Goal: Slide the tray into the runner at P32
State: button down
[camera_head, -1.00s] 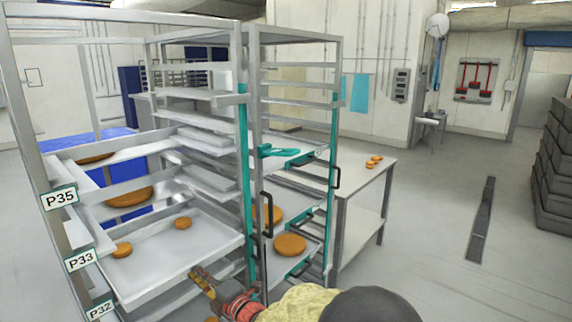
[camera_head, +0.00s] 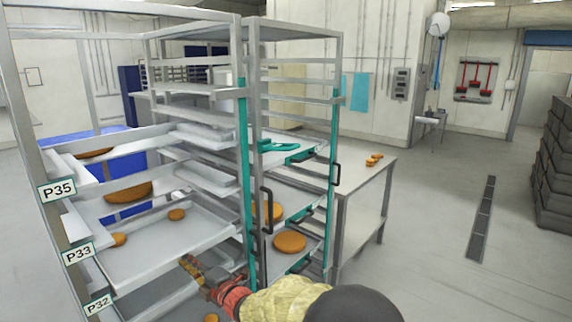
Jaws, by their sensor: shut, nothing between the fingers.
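The tray (camera_head: 150,257) is a pale metal sheet with two brown rounds, one at its left (camera_head: 118,240) and one further back (camera_head: 176,214). It lies in the near rack, between the tags P33 (camera_head: 78,252) and P32 (camera_head: 98,305); the runner under it is hidden. My gripper (camera_head: 186,262) is shut and empty, its tips at the tray's near edge. I cannot tell whether they touch it. My red wrist and yellow-sleeved arm come in from the lower right.
Above, the P35 tag (camera_head: 57,191) marks a level with more trays and large rounds. A second rack with teal posts (camera_head: 332,180) stands close on the right, holding rounds (camera_head: 290,242). A side table (camera_head: 350,172) stands behind it. Floor at right is open.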

jog(key=b+v, duration=0.5)
jog(key=v, duration=0.8)
jog(key=shift+s+d, duration=0.25)
jog(key=shift+s, duration=0.05)
dwell(1.0)
